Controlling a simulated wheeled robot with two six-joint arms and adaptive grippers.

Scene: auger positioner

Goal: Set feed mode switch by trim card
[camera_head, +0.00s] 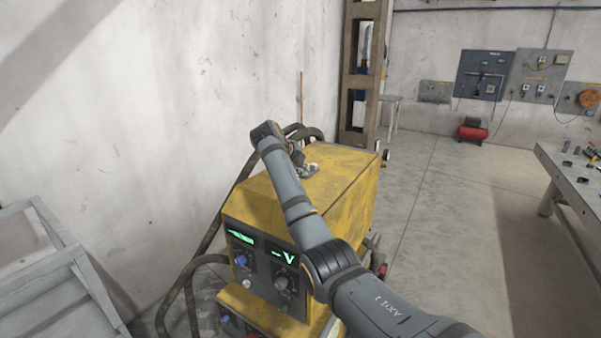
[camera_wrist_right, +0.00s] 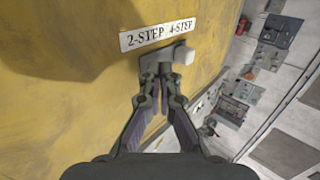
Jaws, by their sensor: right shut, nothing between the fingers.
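The feed mode switch shows in the right wrist view as a pale block-like knob (camera_wrist_right: 184,55) on a grey plate, under a white label (camera_wrist_right: 157,34) reading "2-STEP 4-STEP". The knob sits at the right, under "4-STEP". My right gripper (camera_wrist_right: 161,72) is shut and empty, its fingertips just left of the knob and close to the plate; whether they touch it I cannot tell. In the head view, my right arm reaches over the yellow machine (camera_head: 340,185), with the gripper near its top. I cannot make out a trim card. My left gripper is not in view.
The machine's front has green displays (camera_head: 283,254) and knobs (camera_head: 281,283). Dark hoses (camera_head: 190,285) run along its left. A grey metal frame (camera_head: 60,265) stands at the left, a workbench (camera_head: 560,165) at the right. The floor between machine and bench is clear.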

